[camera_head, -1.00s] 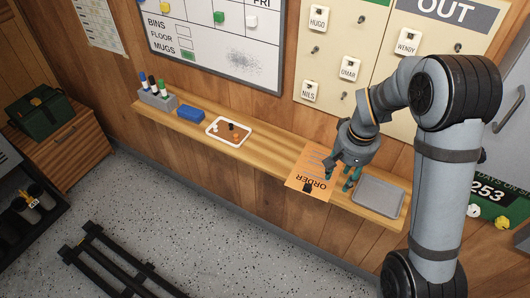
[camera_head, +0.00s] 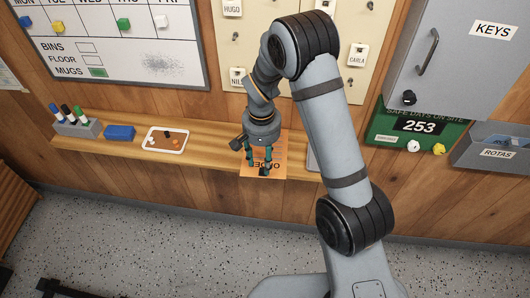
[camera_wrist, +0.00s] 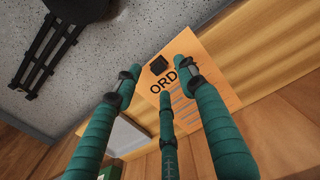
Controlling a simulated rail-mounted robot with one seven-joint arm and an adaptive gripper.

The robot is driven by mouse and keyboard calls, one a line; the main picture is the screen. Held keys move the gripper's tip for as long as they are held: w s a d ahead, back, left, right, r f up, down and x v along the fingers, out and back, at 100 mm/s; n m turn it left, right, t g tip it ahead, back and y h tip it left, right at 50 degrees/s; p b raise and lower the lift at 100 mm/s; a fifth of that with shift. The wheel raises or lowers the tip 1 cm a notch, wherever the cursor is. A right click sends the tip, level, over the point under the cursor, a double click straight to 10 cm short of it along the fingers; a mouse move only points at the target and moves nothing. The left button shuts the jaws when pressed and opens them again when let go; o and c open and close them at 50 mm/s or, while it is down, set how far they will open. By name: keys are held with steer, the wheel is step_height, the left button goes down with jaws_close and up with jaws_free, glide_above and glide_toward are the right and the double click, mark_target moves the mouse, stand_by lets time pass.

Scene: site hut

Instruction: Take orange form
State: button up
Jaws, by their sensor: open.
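The orange order form (camera_head: 276,166) lies on the wooden shelf, with its front end reaching over the shelf's front edge. I cannot tell whether a fingertip touches the form.
A grey tray (camera_head: 313,157) lies just right of the form, mostly behind my arm. A white tray with small pieces (camera_head: 148,142), a blue eraser (camera_head: 119,132) and a marker holder (camera_head: 80,129) stand left on the shelf (camera_head: 215,156). The wall behind carries boards.

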mark_target(263, 169)
steer(key=shift+w+d+f+p, duration=0.15)
steer(key=shift+f+p, duration=0.5)
steer(key=shift+f, duration=1.5)
steer(key=shift+c, duration=0.5)
jaws_close()
